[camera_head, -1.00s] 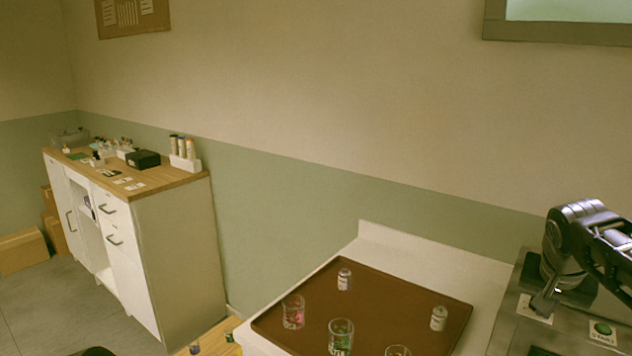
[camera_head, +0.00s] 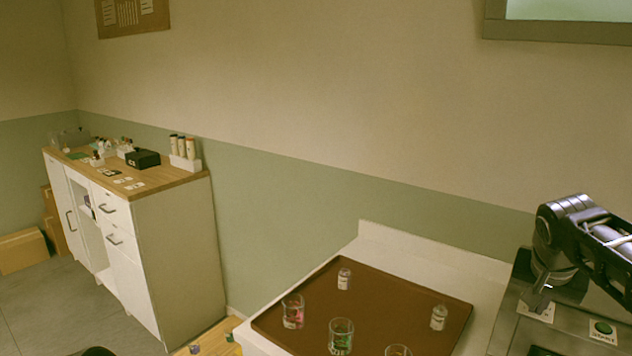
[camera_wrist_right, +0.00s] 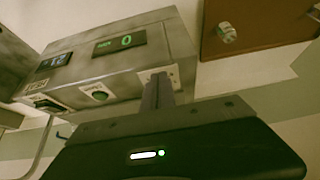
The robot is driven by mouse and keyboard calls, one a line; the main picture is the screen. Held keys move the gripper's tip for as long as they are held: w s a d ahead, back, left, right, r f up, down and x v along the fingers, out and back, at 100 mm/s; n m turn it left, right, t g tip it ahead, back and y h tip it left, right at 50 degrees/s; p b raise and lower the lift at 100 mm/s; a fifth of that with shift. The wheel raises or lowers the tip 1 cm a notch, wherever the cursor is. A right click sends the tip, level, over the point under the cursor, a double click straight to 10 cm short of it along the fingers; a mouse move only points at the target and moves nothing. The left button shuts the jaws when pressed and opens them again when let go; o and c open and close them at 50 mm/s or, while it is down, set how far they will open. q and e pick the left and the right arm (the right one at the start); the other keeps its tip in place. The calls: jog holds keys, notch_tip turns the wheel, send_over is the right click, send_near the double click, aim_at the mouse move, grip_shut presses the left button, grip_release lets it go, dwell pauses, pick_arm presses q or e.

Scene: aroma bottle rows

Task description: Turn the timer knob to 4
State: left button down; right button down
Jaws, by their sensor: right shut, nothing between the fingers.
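My right gripper (camera_head: 540,299) is shut and points down at a small white label plate on the grey machine (camera_head: 508,318). In the right wrist view the shut fingers (camera_wrist_right: 158,90) reach to that same plate (camera_wrist_right: 172,74). The timer knob cannot be made out; the fingers cover the middle of the plate. The wrist view shows a green display (camera_wrist_right: 120,44) that seems to read 0 and a blue display (camera_wrist_right: 53,62) that is hard to read. A green start button (camera_head: 602,327) sits to the right of the gripper in the head view. My left gripper is not in view.
A brown tray (camera_head: 385,296) with glasses and small bottles lies on the white counter (camera_head: 480,270) left of the machine. A white cabinet (camera_head: 175,260) with bottles and boxes on top stands far left. The wall lies behind the counter.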

jog(key=shift+w+a, duration=0.3)
jog(key=shift+w, duration=0.1)
jog(key=shift+s+a, duration=0.1)
jog(key=shift+a, duration=0.05)
dwell(0.5)
jog(key=shift+s+a, duration=0.1)
jog(key=shift+a, duration=0.05)
notch_tip(320, 180, up, 6)
jog(key=p, duration=0.4)
dwell(0.4)
